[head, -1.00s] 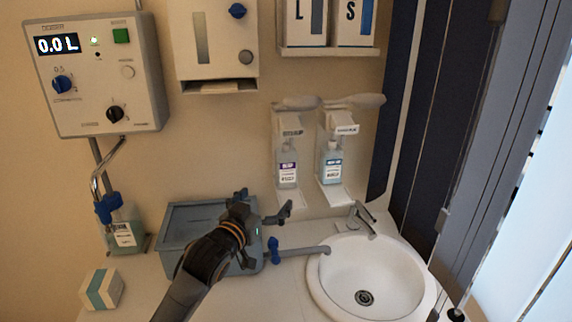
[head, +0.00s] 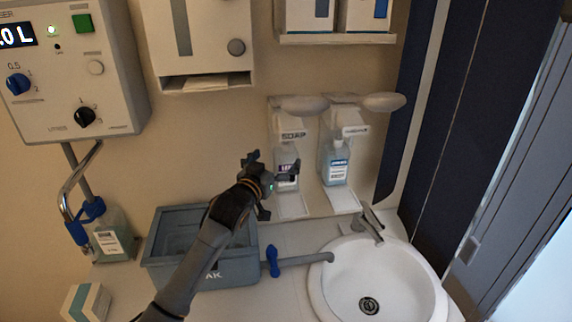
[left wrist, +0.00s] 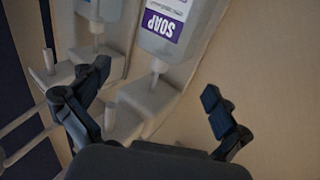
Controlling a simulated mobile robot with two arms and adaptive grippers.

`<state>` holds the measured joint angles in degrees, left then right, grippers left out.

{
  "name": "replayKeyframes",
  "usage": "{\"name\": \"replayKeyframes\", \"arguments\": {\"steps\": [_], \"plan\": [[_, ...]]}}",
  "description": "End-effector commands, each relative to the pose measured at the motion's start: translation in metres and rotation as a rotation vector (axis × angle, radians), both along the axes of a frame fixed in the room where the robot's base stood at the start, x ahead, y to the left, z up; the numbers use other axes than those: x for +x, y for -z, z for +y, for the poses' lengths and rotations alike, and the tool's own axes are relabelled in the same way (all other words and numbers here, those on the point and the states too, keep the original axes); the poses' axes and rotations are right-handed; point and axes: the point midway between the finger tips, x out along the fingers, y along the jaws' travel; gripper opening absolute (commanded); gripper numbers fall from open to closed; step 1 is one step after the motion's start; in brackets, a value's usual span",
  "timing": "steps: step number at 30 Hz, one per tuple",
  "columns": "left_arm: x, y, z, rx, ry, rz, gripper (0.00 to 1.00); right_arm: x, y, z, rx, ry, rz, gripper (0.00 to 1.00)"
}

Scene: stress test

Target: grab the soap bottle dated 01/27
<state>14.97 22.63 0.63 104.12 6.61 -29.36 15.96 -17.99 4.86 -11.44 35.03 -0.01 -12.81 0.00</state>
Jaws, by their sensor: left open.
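The soap bottle (head: 286,153) with a purple label hangs in the left wall dispenser, marked SOAP, in the head view. Its lower part is partly hidden by my left gripper (head: 275,180), which is open and empty just in front of it. In the left wrist view the bottle (left wrist: 168,25) appears upside down at the top, its purple SOAP label legible, beyond and apart from the open fingers (left wrist: 155,88). No date is readable on either bottle. My right gripper is not in view.
A grey-blue tub (head: 225,270) stands on the counter below my left arm. A tap (head: 369,224) and round white basin (head: 330,290) are at the right. A labelled bottle (head: 112,240) and a small box (head: 86,303) are at the left. A control panel (head: 70,75) is above them.

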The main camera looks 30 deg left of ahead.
Motion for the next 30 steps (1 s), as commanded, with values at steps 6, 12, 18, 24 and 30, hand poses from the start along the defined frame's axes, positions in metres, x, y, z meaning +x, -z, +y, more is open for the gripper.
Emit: {"name": "replayKeyframes", "arguments": {"steps": [6,12,18,24,30], "plan": [[0.015,-0.002,0.001,0.001,-0.001,0.000,1.00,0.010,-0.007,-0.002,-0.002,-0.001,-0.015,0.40],[0.039,-0.006,0.004,0.001,-0.002,0.002,1.00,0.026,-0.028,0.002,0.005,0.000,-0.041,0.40],[0.060,-0.002,0.004,0.000,-0.001,0.001,1.00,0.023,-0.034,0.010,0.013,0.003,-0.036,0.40],[0.064,0.000,0.005,0.001,-0.001,0.000,1.00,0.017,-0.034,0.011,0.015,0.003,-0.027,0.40],[0.063,0.000,0.005,0.001,-0.001,0.000,0.82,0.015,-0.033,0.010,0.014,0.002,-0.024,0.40]]}}
